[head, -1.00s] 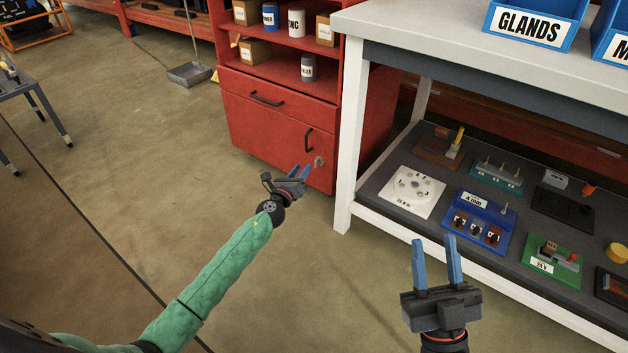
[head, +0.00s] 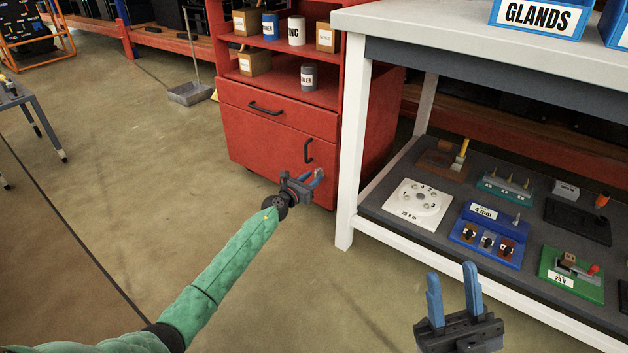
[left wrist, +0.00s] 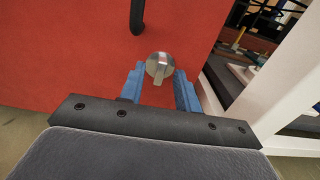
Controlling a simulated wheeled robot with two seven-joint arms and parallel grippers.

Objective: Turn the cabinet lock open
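The red cabinet (head: 280,145) has a lower door with a dark handle (head: 308,151). Its lock is a round silver knob with a raised, roughly upright grip bar (left wrist: 160,68) in the left wrist view. My left gripper (head: 313,177) is at the door's lower right in the head view, where it mostly hides the lock. In the left wrist view the blue fingers (left wrist: 160,80) are apart, with the knob between or just beyond their tips; contact cannot be told. My right gripper (head: 452,268) is open and empty, away from the cabinet.
A white-legged workbench (head: 355,150) stands close to the right of the cabinet. Its lower shelf (head: 385,205) holds several boards, including a white dial board (head: 418,203). A drawer (head: 275,110) lies above the door. The floor in front is clear.

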